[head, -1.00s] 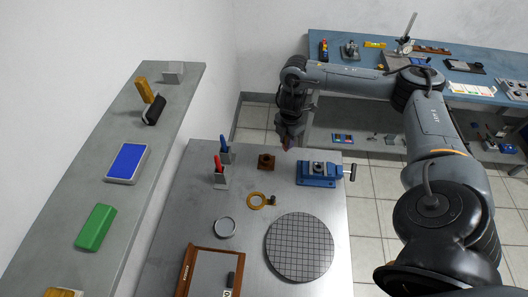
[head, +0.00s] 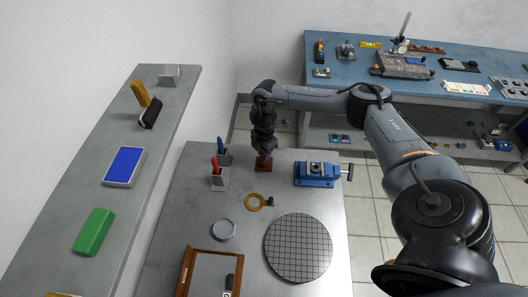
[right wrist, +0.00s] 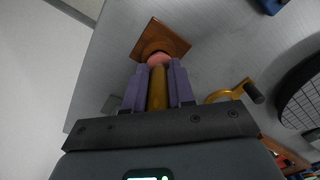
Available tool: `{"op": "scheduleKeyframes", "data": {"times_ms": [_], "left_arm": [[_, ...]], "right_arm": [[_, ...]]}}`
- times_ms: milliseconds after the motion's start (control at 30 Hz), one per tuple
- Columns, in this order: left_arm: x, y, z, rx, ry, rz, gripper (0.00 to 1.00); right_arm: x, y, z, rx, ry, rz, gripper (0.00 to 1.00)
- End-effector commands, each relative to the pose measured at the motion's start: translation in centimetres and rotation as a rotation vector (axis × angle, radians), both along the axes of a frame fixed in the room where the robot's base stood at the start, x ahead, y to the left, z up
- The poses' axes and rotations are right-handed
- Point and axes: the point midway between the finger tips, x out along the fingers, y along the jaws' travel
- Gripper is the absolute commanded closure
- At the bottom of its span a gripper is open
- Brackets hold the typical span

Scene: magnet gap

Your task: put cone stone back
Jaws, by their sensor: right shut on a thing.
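My right gripper (head: 264,154) is over the small brown wooden block (head: 263,167) at the back of the grey bench. In the right wrist view its two purple fingers (right wrist: 158,72) are shut on the cone stone, gripping its brass-coloured shaft (right wrist: 157,92). The stone's pink end (right wrist: 158,59) points at the block (right wrist: 176,41), over its middle. I cannot tell whether the stone touches the block or is just above it. In the head view the stone is hidden by the gripper. My left gripper is not in view.
A blue vise (head: 315,175) stands right of the block. Holders with a red-handled tool (head: 216,175) and a blue-handled tool (head: 222,152) stand left. A brass ring with a handle (head: 255,202), a steel ring (head: 223,229) and a round gridded plate (head: 298,248) lie in front.

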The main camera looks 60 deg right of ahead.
Motion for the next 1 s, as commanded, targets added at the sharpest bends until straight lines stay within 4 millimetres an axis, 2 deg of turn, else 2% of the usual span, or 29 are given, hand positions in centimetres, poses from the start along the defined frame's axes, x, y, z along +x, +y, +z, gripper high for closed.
{"op": "scheduleKeyframes", "data": {"times_ms": [500, 533, 667, 1000], "left_arm": [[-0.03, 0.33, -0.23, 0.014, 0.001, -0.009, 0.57], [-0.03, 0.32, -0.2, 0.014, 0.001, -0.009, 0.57], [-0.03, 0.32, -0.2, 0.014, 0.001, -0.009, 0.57], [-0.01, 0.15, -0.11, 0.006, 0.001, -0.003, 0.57]], "right_arm": [[0.02, 0.05, -0.75, 0.001, 0.0, 0.001, 1.0], [0.04, 0.04, -0.66, 0.001, -0.001, 0.001, 0.72], [0.03, 0.03, -0.65, 0.001, -0.001, 0.001, 0.52], [0.03, 0.0, -0.44, 0.001, -0.001, 0.001, 0.51]]}}
